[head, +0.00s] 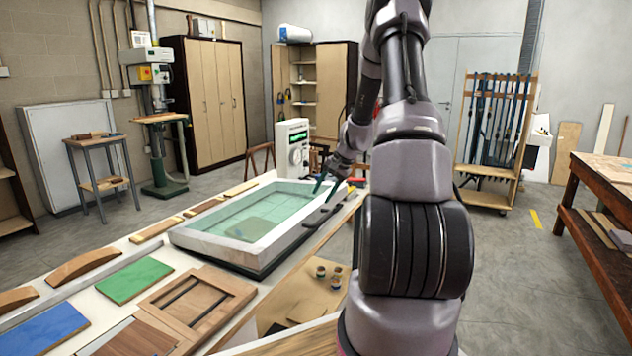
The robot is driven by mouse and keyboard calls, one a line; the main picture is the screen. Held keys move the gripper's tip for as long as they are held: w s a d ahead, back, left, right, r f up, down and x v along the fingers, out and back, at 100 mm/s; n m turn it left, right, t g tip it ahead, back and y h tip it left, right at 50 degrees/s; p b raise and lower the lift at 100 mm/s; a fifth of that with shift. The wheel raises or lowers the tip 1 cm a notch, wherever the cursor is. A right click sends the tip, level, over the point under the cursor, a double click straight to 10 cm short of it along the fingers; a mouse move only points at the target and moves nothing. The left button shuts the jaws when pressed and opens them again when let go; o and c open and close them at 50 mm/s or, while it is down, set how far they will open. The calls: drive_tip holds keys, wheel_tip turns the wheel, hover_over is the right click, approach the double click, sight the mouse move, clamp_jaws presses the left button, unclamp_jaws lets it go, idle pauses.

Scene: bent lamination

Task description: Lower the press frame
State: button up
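The press frame (262,251) is a thick pale grey rectangular rim around a translucent green membrane (240,208). It lies about flat over a dark base (225,264) on the long white bench, at the picture's centre left. A flat darker shape shows dimly through the membrane. My gripper (326,187) is at the frame's right-hand side, close to its far right corner, with dark fingers pointing down. It is small and partly merges with the dark parts there, so I cannot tell whether it is open or touches the frame.
A white control box (292,148) with a green display stands behind the press. Curved wood pieces (83,266), a green panel (134,281), a blue panel (42,330) and a wooden frame (196,303) lie on the near bench. Small jars (336,278) sit on a lower board.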

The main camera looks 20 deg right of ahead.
drive_tip(key=v, duration=1)
drive_tip(key=shift+s+r, duration=0.2)
drive_tip(key=shift+r, duration=0.15)
drive_tip(key=shift+d, duration=0.15)
drive_tip(key=s+a+r+n+h, duration=0.1)
drive_tip(key=s+a+r+n, duration=0.1)
drive_tip(key=s+a+r, duration=0.4)
drive_tip(key=s+a+r+n, duration=0.1)
drive_tip(key=s+a+r, duration=0.2)
drive_tip(key=a+r, duration=0.55)
drive_tip(key=s+a+r+n+t, duration=0.1)
drive_tip(key=s+a, duration=0.3)
drive_tip(key=s, duration=0.5)
drive_tip(key=s+a+r+n+t, duration=0.1)
drive_tip(key=s+a+r, duration=0.3)
drive_tip(key=s, duration=0.5)
drive_tip(key=shift+a+r+n+t, duration=0.25)
drive_tip(key=shift+r+n+t, duration=0.05)
drive_tip(key=shift+n, duration=0.5)
